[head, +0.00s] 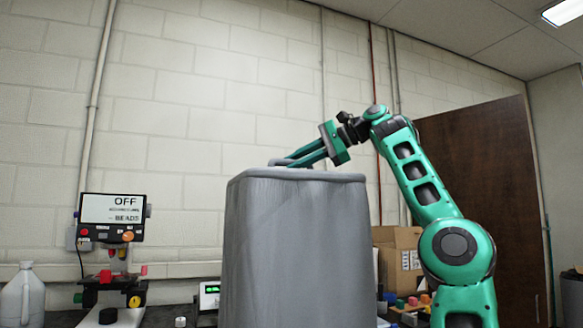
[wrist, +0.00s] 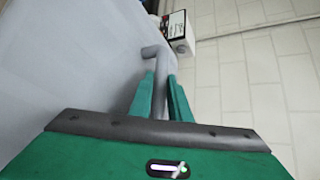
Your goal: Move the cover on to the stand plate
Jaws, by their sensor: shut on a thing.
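The cover (head: 298,250) is a large grey, soft-edged box shape with a bar handle (head: 283,162) on its top. It stands upright in the middle of the head view, and its lower edge is out of the frame. My gripper (head: 294,160) reaches in from the right and is shut on the handle. In the wrist view, my gripper's green fingers (wrist: 160,98) are on either side of the grey handle bar (wrist: 158,65), with the cover's pale surface (wrist: 65,65) to the left. I cannot make out the stand plate in either view.
A machine with an OFF display (head: 112,218) stands at the left, beside a grey jug (head: 22,297). A small meter with a green readout (head: 209,296) is just left of the cover. A cardboard box (head: 400,258) and small coloured parts (head: 412,301) are at the right, behind my arm.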

